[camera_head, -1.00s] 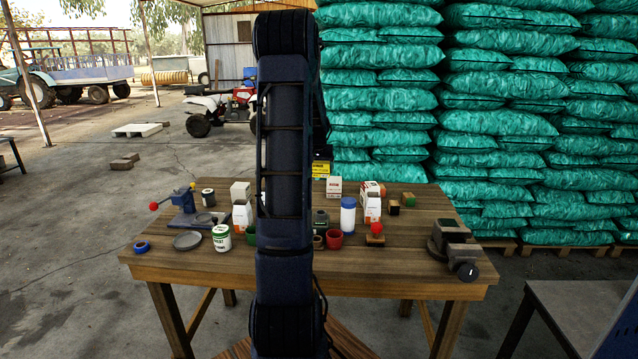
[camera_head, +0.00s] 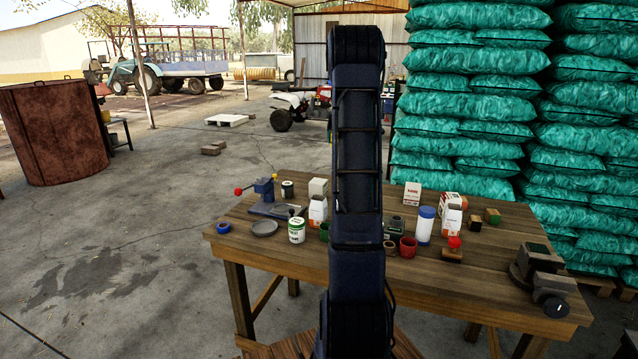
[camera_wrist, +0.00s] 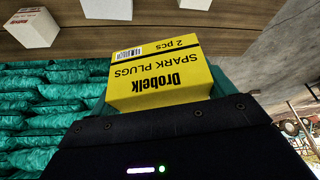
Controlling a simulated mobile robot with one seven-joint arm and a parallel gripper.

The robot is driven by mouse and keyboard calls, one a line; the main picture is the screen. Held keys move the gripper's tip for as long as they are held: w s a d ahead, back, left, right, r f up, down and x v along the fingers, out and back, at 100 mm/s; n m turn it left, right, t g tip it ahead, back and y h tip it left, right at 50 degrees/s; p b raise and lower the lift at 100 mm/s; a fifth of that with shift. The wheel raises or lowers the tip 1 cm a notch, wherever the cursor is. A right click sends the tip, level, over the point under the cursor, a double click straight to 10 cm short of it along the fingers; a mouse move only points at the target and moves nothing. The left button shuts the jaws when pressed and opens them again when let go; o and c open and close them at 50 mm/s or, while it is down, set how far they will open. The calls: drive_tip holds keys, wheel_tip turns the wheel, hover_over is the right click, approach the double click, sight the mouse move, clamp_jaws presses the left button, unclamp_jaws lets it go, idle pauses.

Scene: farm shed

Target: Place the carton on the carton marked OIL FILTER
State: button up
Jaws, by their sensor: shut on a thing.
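A yellow carton (camera_wrist: 160,75), printed "Drobelk SPARK PLUGS 2 pcs", is held in my gripper (camera_wrist: 163,112), and its print appears upside down in the wrist view. My gripper is shut on it; the fingertips are hard to make out. In the head view my arm hides the gripper and most or all of this carton. Several white cartons stand on the wooden table: one with red print (camera_head: 412,193), a white and orange one (camera_head: 450,215), another white and orange one (camera_head: 318,210) and a plain-looking one (camera_head: 318,187). I cannot read OIL FILTER on any.
The table (camera_head: 470,285) also bears a blue-capped white bottle (camera_head: 425,226), a red cup (camera_head: 408,247), a white-green can (camera_head: 297,230), a blue device with a red knob (camera_head: 264,190) and a dark vise (camera_head: 540,275). Teal sacks (camera_head: 470,100) are stacked behind.

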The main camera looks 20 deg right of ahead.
wheel_tip(320, 180, up, 2)
drive_tip(key=n, duration=0.1)
hover_over(318, 179)
drive_tip(key=s, duration=0.2)
drive_tip(key=f, duration=1.9)
drive_tip(key=shift+w+a+f, duration=0.3)
drive_tip(key=shift+f, duration=0.05)
drive_tip(key=shift+f, duration=0.15)
drive_tip(key=o, duration=0.9)
drive_tip(key=shift+o, duration=0.2)
